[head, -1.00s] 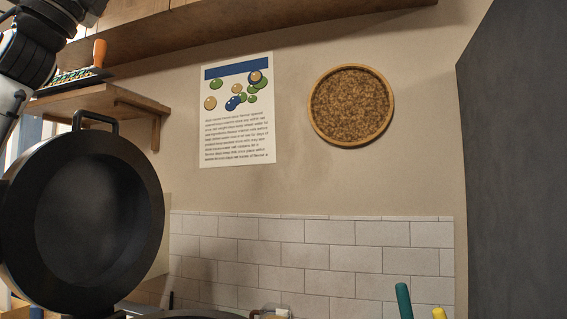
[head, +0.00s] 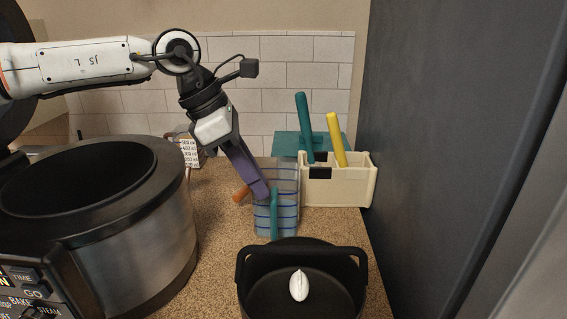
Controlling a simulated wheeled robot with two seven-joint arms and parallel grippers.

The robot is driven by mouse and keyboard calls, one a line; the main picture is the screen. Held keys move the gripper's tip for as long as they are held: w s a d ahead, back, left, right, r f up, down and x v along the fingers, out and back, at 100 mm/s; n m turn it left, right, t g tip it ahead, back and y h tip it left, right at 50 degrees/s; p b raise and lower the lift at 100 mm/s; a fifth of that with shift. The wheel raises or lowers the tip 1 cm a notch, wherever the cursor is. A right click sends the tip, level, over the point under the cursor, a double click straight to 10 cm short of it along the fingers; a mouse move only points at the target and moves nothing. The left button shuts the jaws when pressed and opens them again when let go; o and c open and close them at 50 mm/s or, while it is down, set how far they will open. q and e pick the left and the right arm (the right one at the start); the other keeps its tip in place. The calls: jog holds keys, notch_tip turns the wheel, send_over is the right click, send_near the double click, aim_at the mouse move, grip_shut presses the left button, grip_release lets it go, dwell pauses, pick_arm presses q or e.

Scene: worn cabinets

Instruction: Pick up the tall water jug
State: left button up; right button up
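The tall water jug (head: 285,176) is clear with blue bands and a teal handle (head: 274,214). It stands upright on the speckled counter, right of the big cooker. My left gripper (head: 262,193) points down from the upper left, with its purple-grey fingers at the jug's left side, near the handle. The fingers overlap in this view, so I cannot tell whether they are open or touching the jug. My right gripper is not in view.
A large cooker (head: 165,235) fills the left. A black pot (head: 262,290) with a white piece on top stands in front of the jug. A cream holder (head: 340,190) with teal and yellow handles is close behind right. A measuring cup (head: 190,150) stands behind; a dark panel (head: 450,130) bounds the right.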

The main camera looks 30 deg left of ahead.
aim_at(274, 225)
pick_arm(q)
jog(key=shift+g+y, duration=0.3)
jog(key=f, duration=0.5)
jog(key=shift+w+d+f, duration=0.15)
jog(key=shift+d+f, duration=0.1)
jog(key=shift+d, duration=0.15)
jog(key=shift+p+x, duration=0.4)
jog(key=shift+x, duration=2.55)
jog(key=shift+r, duration=0.1)
jog(key=shift+c, duration=0.5)
grip_shut()
jog(key=shift+w+r, duration=0.1)
